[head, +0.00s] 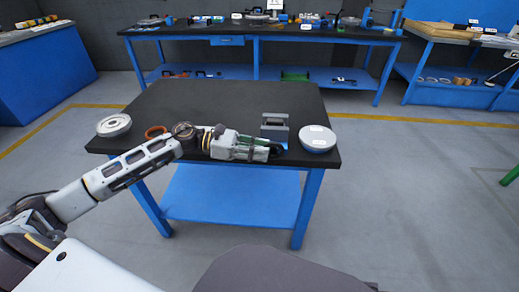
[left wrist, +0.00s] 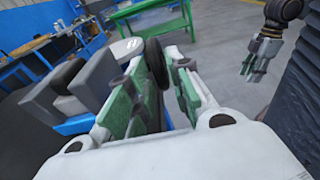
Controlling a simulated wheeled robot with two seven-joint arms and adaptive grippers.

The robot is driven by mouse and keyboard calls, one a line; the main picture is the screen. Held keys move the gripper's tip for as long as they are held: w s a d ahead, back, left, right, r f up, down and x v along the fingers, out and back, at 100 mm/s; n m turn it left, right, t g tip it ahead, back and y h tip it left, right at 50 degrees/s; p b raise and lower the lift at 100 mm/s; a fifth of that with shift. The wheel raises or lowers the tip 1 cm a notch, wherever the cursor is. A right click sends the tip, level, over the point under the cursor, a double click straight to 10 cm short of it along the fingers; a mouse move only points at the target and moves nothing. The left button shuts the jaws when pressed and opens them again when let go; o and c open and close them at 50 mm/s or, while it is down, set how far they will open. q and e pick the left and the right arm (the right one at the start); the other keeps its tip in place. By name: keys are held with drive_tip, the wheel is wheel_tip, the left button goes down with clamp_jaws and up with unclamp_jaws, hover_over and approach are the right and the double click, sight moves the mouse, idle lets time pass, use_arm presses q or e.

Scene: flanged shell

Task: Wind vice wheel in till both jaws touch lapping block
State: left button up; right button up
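The grey vice (head: 275,127) stands near the front right of the black table. In the left wrist view its two grey jaws (left wrist: 92,76) show with a dark block (left wrist: 68,73) between them; contact at each jaw face cannot be told. My left gripper (head: 268,150) reaches in from the left at the vice's front. Its green-padded fingers stand apart, with the dark wheel (left wrist: 155,62) seen edge-on between them. A gap shows between the wheel and the right-hand finger. My right gripper (left wrist: 254,65) hangs at the upper right, away from the vice; its opening is unclear.
A pale round shell (head: 318,138) sits close right of the vice. A silver flanged disc (head: 114,125), an orange ring (head: 156,131) and a dark ring (head: 183,130) lie at the left. The back of the black tabletop (head: 230,98) is clear.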

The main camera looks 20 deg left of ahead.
use_arm(q)
drive_tip(key=shift+o, duration=0.7)
drive_tip(key=shift+a, duration=0.2)
drive_tip(key=v, duration=1.1)
drive_tip(key=shift+a, duration=0.25)
drive_tip(key=shift+s, duration=0.15)
